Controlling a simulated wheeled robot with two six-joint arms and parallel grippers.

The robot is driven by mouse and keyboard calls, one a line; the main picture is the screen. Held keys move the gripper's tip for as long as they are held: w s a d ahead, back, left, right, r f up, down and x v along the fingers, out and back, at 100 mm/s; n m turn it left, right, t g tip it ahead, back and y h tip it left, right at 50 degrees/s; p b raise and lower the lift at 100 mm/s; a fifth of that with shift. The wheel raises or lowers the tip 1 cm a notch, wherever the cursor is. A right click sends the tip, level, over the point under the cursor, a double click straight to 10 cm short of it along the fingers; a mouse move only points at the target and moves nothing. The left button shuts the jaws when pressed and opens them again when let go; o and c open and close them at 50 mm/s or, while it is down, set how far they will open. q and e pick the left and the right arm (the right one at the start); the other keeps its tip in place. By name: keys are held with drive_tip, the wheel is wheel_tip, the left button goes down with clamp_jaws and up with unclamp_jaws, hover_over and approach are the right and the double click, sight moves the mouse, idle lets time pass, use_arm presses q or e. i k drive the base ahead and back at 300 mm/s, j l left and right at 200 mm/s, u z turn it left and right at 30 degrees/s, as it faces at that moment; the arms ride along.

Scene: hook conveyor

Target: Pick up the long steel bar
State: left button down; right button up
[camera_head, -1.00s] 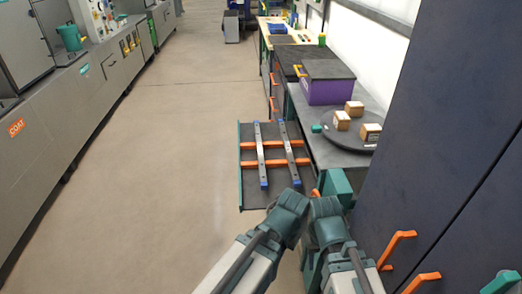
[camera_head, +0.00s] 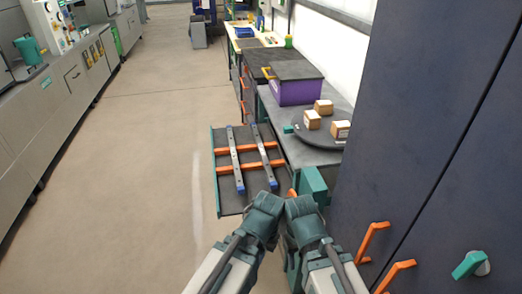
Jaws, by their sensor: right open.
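Two long steel bars with blue ends lie side by side across orange supports on a dark tray (camera_head: 225,200). The left bar (camera_head: 235,158) shows whole; the right bar (camera_head: 263,152) has its near end close to my arms in the picture. I cannot tell which bar is meant. My left gripper (camera_head: 264,206) and right gripper (camera_head: 299,207) are close together in front of the tray's near right corner. The right gripper is open and no bar shows in it. The left one's fingers are hidden. Both bars appear apart from the grippers.
A tall dark cabinet (camera_head: 420,130) with orange handles (camera_head: 371,241) stands close at right. The floor (camera_head: 130,190) at left is clear.

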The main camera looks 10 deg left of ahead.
sight(273, 185)
drive_tip(key=i+j+z, duration=0.2)
drive_tip(key=j, duration=0.15)
drive_tip(key=i+j+z, duration=0.2)
drive_tip(key=j, duration=0.15)
drive_tip(key=i+j+z, duration=0.15)
drive_tip(key=j, duration=0.25)
drive_tip(key=i+j+z, duration=0.2)
drive_tip(key=j, duration=0.25)
drive_tip(key=j+z, duration=0.2)
drive_tip(key=j, duration=0.2)
drive_tip(key=i+j+z, duration=0.2)
drive_tip(key=j, duration=0.3)
drive_tip(key=k+l, duration=0.05)
drive_tip(key=k, duration=0.05)
